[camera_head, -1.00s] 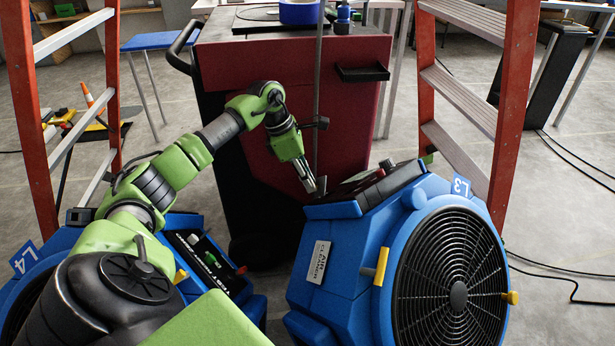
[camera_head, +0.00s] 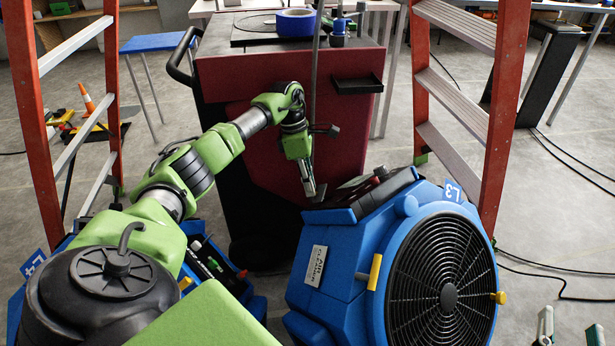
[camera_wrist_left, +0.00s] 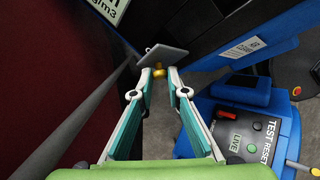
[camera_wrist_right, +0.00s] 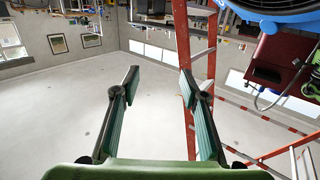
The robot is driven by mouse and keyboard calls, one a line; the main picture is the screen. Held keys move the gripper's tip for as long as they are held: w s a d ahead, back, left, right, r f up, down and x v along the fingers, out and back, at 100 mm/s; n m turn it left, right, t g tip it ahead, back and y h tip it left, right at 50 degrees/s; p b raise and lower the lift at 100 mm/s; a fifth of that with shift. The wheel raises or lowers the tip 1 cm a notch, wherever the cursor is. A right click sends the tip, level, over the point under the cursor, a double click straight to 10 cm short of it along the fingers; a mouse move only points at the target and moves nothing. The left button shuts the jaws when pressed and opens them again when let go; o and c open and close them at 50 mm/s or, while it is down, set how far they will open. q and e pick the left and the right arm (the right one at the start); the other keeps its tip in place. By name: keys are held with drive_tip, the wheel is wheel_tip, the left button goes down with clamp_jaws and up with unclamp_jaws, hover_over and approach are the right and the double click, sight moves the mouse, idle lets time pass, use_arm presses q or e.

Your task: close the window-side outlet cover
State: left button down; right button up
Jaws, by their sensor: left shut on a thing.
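In the left wrist view a small grey plate (camera_wrist_left: 166,55), which looks like an outlet cover, sits at the fingertips with a yellow knob (camera_wrist_left: 158,73) beneath it. My left gripper (camera_wrist_left: 160,82) is shut on this cover; the fingertips partly hide the contact. In the head view my left gripper (camera_head: 311,193) points down beside the dark top of the blue air cleaner L3 (camera_head: 335,255). I cannot tell which side the window is on. My right gripper (camera_wrist_right: 158,80) is open and empty; its fingertips (camera_head: 570,335) show at the head view's bottom right.
A panel (camera_wrist_left: 245,135) marked TEST RESET lies right of the left fingers. A red cabinet (camera_head: 250,100) stands behind the left gripper. Red ladders stand left (camera_head: 35,120) and right (camera_head: 510,110). A second blue unit, L4 (camera_head: 30,270), is partly behind my left arm. Cables cross the right floor.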

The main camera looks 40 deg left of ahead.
use_arm(q)
drive_tip(key=shift+w+m+g, duration=0.25)
drive_tip(key=shift+m+g, duration=0.05)
drive_tip(key=shift+g, duration=0.3)
use_arm(e)
drive_tip(key=shift+f+g, duration=0.3)
drive_tip(key=shift+f, duration=0.4)
drive_tip(key=shift+d, duration=0.1)
use_arm(q)
drive_tip(key=c, duration=2)
unclamp_jaws()
drive_tip(key=shift+f, duration=0.1)
